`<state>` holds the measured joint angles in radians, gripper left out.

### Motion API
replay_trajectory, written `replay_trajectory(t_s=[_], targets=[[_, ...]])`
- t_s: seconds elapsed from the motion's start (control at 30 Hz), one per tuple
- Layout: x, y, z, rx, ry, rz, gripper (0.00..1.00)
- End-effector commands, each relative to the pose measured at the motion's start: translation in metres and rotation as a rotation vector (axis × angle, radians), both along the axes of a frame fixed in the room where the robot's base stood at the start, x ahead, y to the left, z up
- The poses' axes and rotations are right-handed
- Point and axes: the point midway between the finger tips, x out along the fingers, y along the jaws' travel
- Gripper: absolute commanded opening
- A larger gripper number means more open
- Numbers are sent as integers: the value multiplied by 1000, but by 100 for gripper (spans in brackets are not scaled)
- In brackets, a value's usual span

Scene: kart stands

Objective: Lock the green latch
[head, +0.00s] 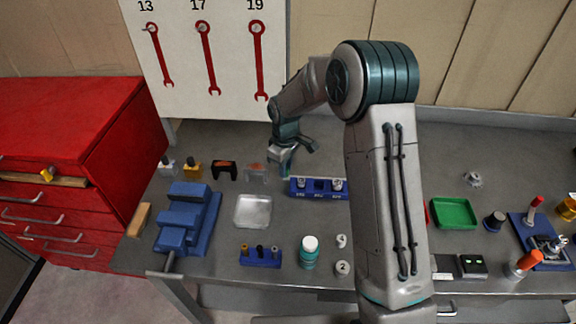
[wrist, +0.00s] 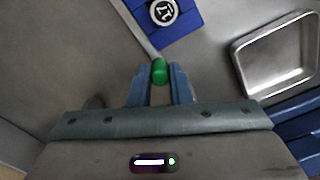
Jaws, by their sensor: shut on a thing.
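The green latch shows in the wrist view as a small rounded green grip (wrist: 159,71) between my fingertips. A thin grey bar appears to run from beside it toward the upper left. My gripper (wrist: 159,78) is shut on the green grip, with one blue finger on each side. In the head view my gripper (head: 284,168) reaches down at the back of the bench, left of the blue socket rack. The green grip cannot be made out there, and I cannot tell the latch's position.
The blue socket rack (head: 318,196) stands close on the right of my gripper. A silver tray (head: 253,211) lies in front, and a clear box (head: 256,172) stands to the left. A blue vise (head: 187,220) is farther left. The tool board (head: 215,60) rises behind.

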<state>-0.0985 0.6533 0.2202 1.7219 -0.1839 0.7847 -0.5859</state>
Motion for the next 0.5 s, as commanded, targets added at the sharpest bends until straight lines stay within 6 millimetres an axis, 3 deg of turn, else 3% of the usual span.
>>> replay_trajectory(t_s=[0.17,0.2,0.27,0.5], targets=[[1,-5,1,-7,0,-4,0],[1,-6,1,-8,0,-5,23],[1,-6,1,-8,0,-6,40],[0,-3,0,-5,1,-2,40]])
